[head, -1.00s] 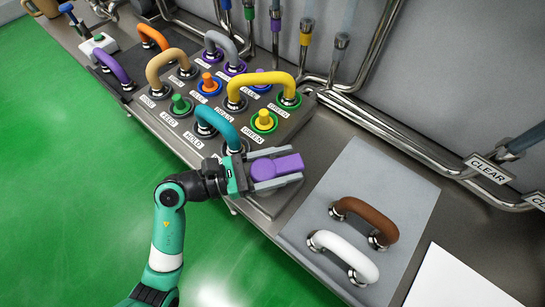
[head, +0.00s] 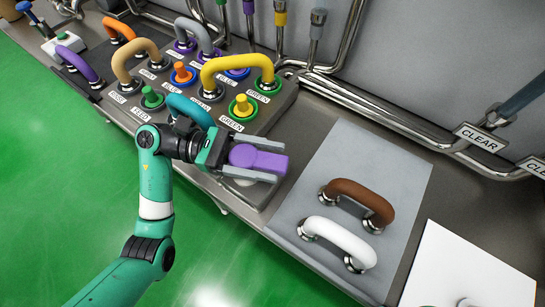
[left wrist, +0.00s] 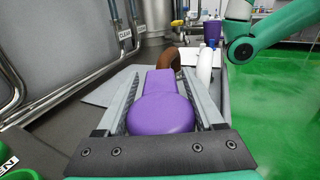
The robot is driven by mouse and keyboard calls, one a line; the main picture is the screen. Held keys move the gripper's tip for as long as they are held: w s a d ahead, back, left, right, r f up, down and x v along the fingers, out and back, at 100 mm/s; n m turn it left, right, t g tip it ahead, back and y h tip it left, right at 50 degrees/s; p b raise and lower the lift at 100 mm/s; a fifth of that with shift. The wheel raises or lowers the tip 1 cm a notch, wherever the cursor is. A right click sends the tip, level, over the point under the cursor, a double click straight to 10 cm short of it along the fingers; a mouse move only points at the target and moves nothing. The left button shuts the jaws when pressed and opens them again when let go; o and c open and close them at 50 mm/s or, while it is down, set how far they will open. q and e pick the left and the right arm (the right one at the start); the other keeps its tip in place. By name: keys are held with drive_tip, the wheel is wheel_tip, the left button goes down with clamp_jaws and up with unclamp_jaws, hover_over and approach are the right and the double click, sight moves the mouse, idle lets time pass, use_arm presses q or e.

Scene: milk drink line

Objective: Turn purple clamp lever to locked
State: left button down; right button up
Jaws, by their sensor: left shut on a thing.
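The purple clamp lever (head: 260,159) sits at the near right end of the dark panel, with a round hub and a flat arm pointing right in the head view. My left gripper (head: 282,164) is shut on it, with one grey finger along each side of the arm. In the left wrist view the purple lever (left wrist: 161,107) lies between the two fingers (left wrist: 160,92), its arm pointing away. Part of the lever's base is hidden under the gripper. My right gripper is not seen in the head view.
A teal hose (head: 190,108) stands close behind my left gripper. A yellow hose (head: 238,64) and a green-ringed yellow plug (head: 242,106) stand on the panel. Brown (head: 360,196) and white (head: 338,240) handles stand on a grey mat (head: 400,170) to the right.

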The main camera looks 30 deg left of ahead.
sight(265, 160)
use_arm(q)
drive_tip(key=shift+f, duration=0.1)
drive_tip(key=shift+c, duration=1.8)
unclamp_jaws()
wheel_tip(265, 160, up, 4)
drive_tip(key=shift+f+p, duration=0.1)
drive_tip(key=shift+p, duration=0.75)
drive_tip(key=s+d+r+p, duration=0.2)
drive_tip(key=s+r+p, duration=0.1)
drive_tip(key=s, duration=0.3)
drive_tip(key=s+d+r+p, duration=0.1)
drive_tip(key=s+r+p, duration=0.2)
drive_tip(key=s+r, duration=0.3)
drive_tip(key=shift+s+d, duration=0.4)
drive_tip(key=shift+s, duration=0.35)
drive_tip(key=shift+r, duration=0.1)
